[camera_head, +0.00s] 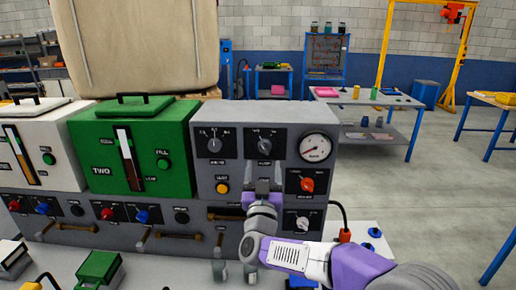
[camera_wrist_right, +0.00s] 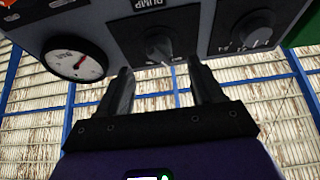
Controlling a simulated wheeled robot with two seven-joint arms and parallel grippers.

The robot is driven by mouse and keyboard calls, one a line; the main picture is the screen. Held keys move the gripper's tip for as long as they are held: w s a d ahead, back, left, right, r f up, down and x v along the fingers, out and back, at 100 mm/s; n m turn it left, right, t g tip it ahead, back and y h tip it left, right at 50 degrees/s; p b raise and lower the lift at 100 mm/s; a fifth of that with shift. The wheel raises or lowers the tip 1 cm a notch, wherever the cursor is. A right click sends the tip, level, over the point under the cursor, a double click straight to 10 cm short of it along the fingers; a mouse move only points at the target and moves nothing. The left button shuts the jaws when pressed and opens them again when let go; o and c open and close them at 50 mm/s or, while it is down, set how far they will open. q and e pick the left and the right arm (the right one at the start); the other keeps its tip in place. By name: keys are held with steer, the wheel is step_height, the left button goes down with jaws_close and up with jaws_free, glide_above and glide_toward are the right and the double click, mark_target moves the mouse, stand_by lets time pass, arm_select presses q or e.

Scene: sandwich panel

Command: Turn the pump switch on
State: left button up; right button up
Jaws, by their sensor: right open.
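The pump switch (camera_head: 264,144) is a dark rotary knob on a black plate, between another knob and the round gauge on the grey panel. My right gripper (camera_head: 262,184) is just below the pump plate in the head view. In the right wrist view the gripper (camera_wrist_right: 163,82) is open, its two fingers apart and pointing at the panel. The knob appears between and beyond the fingertips, and nothing is held. My left gripper is not in view.
The round gauge (camera_head: 316,148) and another knob (camera_head: 214,144) flank the pump switch. An orange-red knob (camera_head: 307,185) and a yellow button (camera_head: 222,188) sit lower on the panel. A green box unit (camera_head: 170,130) stands to the left. Open floor lies right.

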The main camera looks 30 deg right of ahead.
mark_target(265, 153)
steer(key=shift+x, duration=3.1)
steer(key=shift+s+d, duration=0.1)
steer(key=shift+c, duration=0.4)
steer(key=c, duration=1)
